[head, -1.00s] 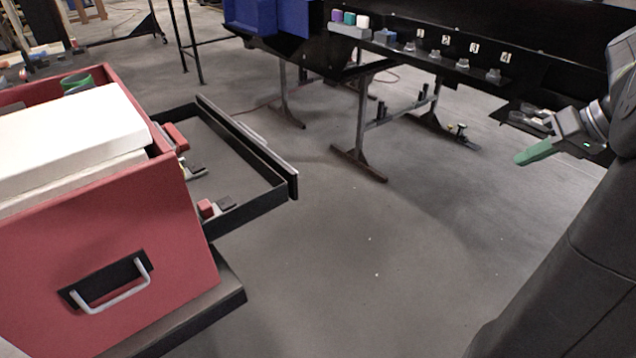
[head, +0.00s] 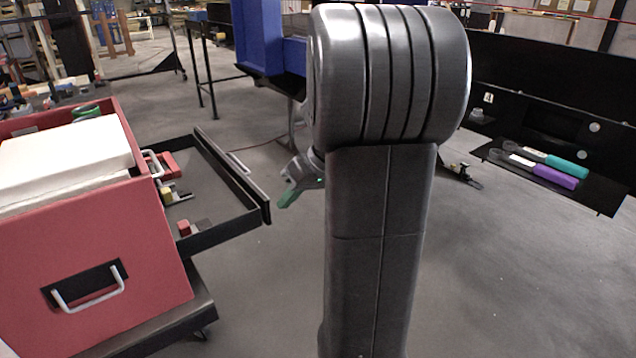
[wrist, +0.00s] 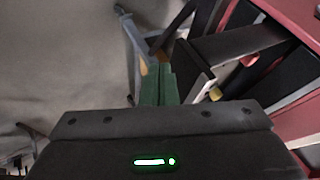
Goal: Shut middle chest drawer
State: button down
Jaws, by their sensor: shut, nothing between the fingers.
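The red chest (head: 95,255) stands at the left of the head view. Its open drawer (head: 222,233) is black-walled and sticks out to the right, with a dark front panel (head: 236,178) at its outer end. A few small items lie inside, among them a red block (head: 184,228). My gripper (head: 287,198) has green fingers and is shut and empty, just right of the drawer front, with a visible gap in the head view. In the wrist view the green fingertips (wrist: 160,84) point towards the drawer side, and the red chest body (wrist: 296,18) shows at upper right.
My arm hides the middle of the head view. A black bench shelf (head: 600,195) at the right carries a teal-handled tool (head: 566,166) and a purple-handled tool (head: 556,178). Blue bins (head: 262,38) stand behind. Grey floor (head: 265,290) is clear in front of the drawer.

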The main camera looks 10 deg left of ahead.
aim_at(203, 236)
jog(key=shift+s+a+r, duration=0.1)
jog(key=shift+s+a, duration=0.5)
jog(key=shift+s, duration=0.25)
jog(key=s+a, duration=0.3)
jog(key=s, duration=0.1)
jog(key=s+a+b, duration=0.1)
jog(key=s+a, duration=0.7)
jog(key=s, duration=0.1)
jog(key=shift+b, duration=0.3)
jog(key=shift+w, duration=0.15)
